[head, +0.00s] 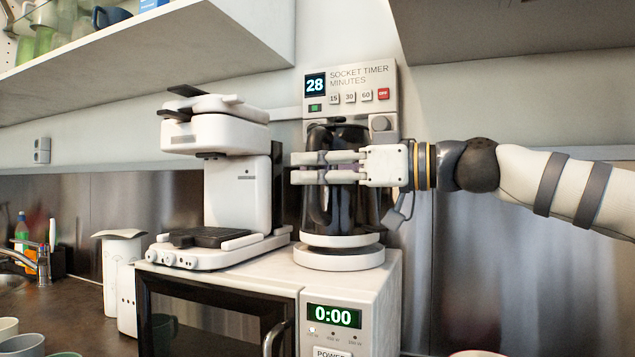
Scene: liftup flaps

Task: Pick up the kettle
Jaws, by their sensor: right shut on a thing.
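The kettle (333,212) is black and glossy, with a white bottom. It stands upright over a round white base (338,258) on top of the microwave. The kettle's handle is partly hidden behind the gripper. My left gripper is not in view.
A white coffee machine (235,185) stands close left of the kettle on the white microwave (275,285). A socket timer (350,90) is on the wall right behind the kettle. Shelves (150,45) hang above left. Cups (22,345) and a tap (42,262) are at the lower left.

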